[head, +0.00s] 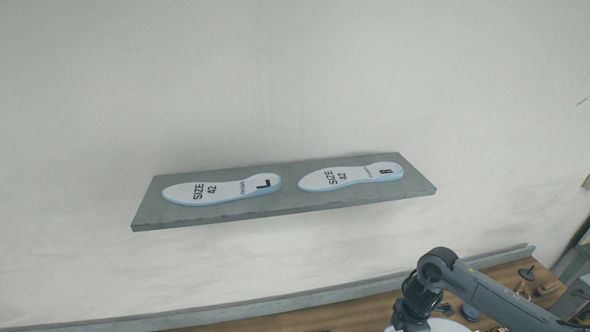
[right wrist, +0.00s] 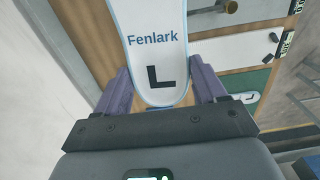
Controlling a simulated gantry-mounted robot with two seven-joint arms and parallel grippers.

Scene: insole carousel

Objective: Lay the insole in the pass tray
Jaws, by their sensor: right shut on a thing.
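My right gripper (right wrist: 163,92) is shut on a white insole (right wrist: 155,40) with a pale blue edge, printed "Fenlark" and a large "L". Its heel end sits between the two purple fingers, and the far end runs out of the top of the right wrist view. In the head view my right arm comes in at the lower right; its fingers and the held insole cannot be made out there. My left gripper is not in view.
A grey wall shelf (head: 290,199) bears a left insole (head: 222,189) and a right insole (head: 351,177), both marked size 42. Below it is a wooden bench (head: 300,320) with small dark items at the right. A pale panel (right wrist: 228,48) lies beyond the green one.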

